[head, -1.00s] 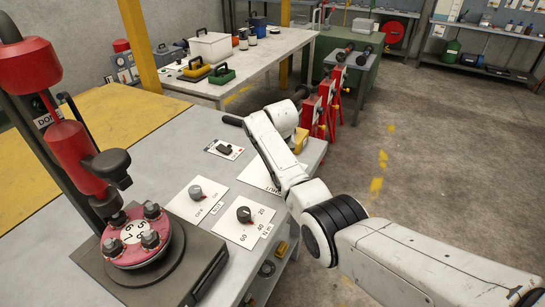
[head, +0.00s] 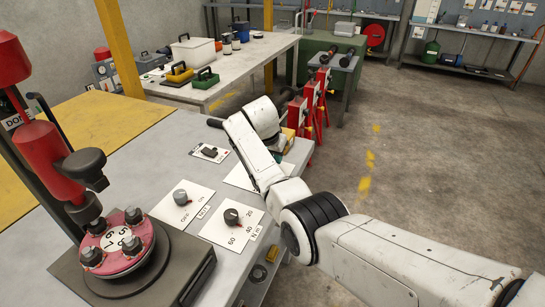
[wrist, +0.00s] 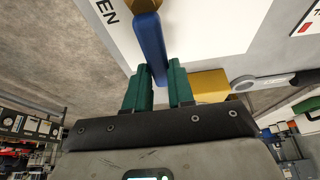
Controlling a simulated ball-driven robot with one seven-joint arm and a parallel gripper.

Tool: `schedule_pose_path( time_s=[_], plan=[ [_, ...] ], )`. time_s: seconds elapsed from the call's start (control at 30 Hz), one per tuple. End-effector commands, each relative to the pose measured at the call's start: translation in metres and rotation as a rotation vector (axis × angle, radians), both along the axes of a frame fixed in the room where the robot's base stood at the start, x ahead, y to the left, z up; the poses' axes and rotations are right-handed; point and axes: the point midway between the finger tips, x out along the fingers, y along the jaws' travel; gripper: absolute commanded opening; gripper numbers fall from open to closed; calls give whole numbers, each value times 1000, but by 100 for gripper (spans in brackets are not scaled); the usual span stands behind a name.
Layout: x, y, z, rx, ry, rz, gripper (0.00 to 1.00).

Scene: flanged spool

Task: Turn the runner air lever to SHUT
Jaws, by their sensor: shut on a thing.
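The runner air lever (wrist: 152,45) has a blue handle and shows in the wrist view, running up from between my fingers to a brass-coloured end at the top edge. My gripper (wrist: 161,84) has green fingers, one on each side of the blue handle, and is shut on it. A white plate behind the lever carries the letters "EN" (wrist: 104,11) at upper left; the rest of the word is out of frame. In the head view my arm hides the lever and most of its plate.
On the grey bench stand a dial with numbers (head: 231,217), a grey OFF knob (head: 180,197) and a black switch (head: 210,153). A pink bolted flange (head: 118,243) sits at front left. A yellow block (wrist: 210,84) is right of my fingers.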

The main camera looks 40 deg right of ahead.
Motion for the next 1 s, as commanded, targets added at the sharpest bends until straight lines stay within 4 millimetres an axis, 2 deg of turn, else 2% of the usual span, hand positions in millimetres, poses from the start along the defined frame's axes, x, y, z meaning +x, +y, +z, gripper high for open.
schedule_pose_path(
  time_s=[0.4, 0.43, 0.7, 1.0],
  plan=[
    [-1, 0, 0, 1, 0, -13, 0],
    [-1, 0, 0, 1, 0, -13, 24],
    [-1, 0, 0, 1, -1, -10, 49],
    [-1, 1, 3, 1, -1, -9, 49]
  ],
)
